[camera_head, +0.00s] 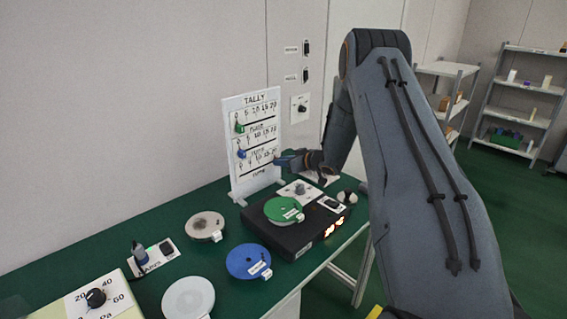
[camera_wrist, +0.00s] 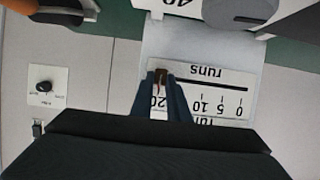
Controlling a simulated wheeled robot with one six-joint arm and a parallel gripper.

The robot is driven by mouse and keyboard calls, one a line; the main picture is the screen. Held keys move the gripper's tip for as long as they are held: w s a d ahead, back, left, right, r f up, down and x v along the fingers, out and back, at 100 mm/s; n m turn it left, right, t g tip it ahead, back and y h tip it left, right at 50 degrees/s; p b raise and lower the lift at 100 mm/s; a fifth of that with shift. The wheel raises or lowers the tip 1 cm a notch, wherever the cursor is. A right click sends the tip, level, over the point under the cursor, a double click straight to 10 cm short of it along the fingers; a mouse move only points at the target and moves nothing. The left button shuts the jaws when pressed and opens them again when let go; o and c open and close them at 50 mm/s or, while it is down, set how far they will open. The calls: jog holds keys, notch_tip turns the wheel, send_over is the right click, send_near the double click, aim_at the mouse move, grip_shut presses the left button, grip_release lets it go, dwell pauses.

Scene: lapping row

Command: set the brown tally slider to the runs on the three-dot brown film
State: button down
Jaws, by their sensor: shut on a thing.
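The white tally board (camera_head: 232,178) stands on the green table with three slider rows. The brown tally slider (camera_wrist: 160,77) sits in the row marked runs, between my gripper's fingertips (camera_wrist: 161,80), near the 20 end of its scale. My gripper is shut on it; in the head view my gripper (camera_head: 280,161) is at the right edge of the board's lowest row and hides the slider. A grey-brown disc (camera_head: 204,224) with a white tag lies on the table; its marks are too small to read. I cannot make out a three-dot film.
A green slider (camera_head: 239,127) and a blue slider (camera_head: 241,153) are at the left of the upper rows. A green disc (camera_head: 283,209) lies on a black machine (camera_head: 296,236). A blue disc (camera_head: 246,261) and a pale disc (camera_head: 188,298) lie nearer. Shelves (camera_head: 517,100) stand back right.

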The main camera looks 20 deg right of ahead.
jog(key=c, duration=1.7)
grip_release()
jog(key=shift+w+d, duration=0.1)
jog(key=shift+d, duration=0.15)
jog(key=shift+a, duration=0.1)
jog(key=b+v, duration=0.1)
jog(key=v, duration=0.6)
jog(key=shift+s+d+r, duration=0.15)
jog(key=shift+s+d, duration=0.05)
jog(key=shift+s, duration=0.1)
jog(key=s+a+m+g+h, duration=0.1)
jog(key=s+a+g, duration=0.3)
jog(key=s, duration=0.9)
jog(key=s+a+r+m+g+h, duration=0.1)
jog(key=s+a, duration=0.5)
jog(key=s, duration=0.8)
jog(key=s+a+r+m+g+h, duration=0.1)
jog(key=s+a+m+g+h, duration=0.2)
jog(key=s, duration=1.1)
jog(key=shift+s+a+r+g+h, duration=0.15)
jog(key=shift+a+g, duration=0.35)
jog(key=shift+g, duration=0.4)
jog(key=shift+w+a+g+h, duration=0.15)
jog(key=shift+a+g, duration=0.35)
jog(key=shift+g, duration=0.4)
